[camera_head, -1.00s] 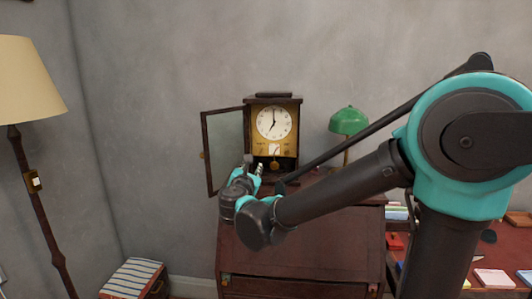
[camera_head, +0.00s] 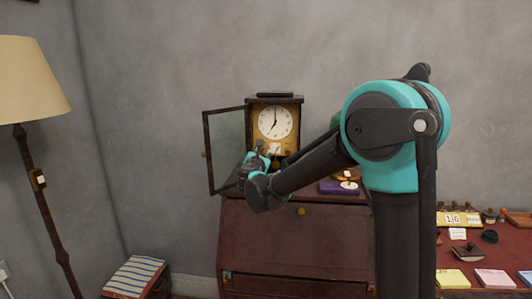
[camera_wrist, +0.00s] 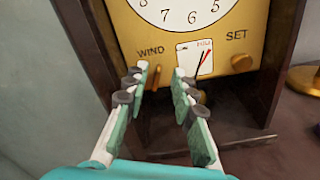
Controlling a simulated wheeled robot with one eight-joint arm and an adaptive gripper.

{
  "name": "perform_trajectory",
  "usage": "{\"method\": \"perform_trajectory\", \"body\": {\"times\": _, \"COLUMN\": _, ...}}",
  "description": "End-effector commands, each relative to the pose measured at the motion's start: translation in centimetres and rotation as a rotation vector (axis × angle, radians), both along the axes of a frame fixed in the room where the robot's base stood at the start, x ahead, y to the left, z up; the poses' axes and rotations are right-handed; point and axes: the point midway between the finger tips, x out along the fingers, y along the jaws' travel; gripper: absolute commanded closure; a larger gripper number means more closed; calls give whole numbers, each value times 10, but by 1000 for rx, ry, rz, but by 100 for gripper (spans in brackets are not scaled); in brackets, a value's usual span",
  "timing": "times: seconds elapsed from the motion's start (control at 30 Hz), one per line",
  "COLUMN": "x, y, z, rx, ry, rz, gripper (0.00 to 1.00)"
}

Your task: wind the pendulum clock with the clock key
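The pendulum clock (camera_head: 275,122) stands on the desk, its glass door (camera_head: 226,150) swung open to the left. In the wrist view its gold front (camera_wrist: 225,85) carries the words WIND and SET, a small gauge card (camera_wrist: 194,58) and a round knob (camera_wrist: 242,63) below SET. A slim gold piece (camera_wrist: 155,76) shows below WIND, just behind my left finger; I cannot tell whether it is the clock key. The pendulum is mostly hidden.
The clock's dark side walls (camera_wrist: 278,65) flank my gripper. A purple box (camera_head: 338,187) lies on the desk (camera_head: 290,245), right of the clock. A floor lamp (camera_head: 30,80) stands left and a striped stool (camera_head: 133,277) sits low. A side table at right holds small items.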

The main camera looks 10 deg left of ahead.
Motion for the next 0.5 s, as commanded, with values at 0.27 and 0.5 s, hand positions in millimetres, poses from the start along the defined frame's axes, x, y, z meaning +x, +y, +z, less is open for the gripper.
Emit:
{"method": "perform_trajectory", "body": {"times": 0.27, "x": 0, "y": 0, "z": 0, "rx": 0, "ry": 0, "rz": 0, "gripper": 79}}
{"method": "perform_trajectory", "body": {"times": 0.5, "x": 0, "y": 0, "z": 0, "rx": 0, "ry": 0, "rz": 0, "gripper": 100}}
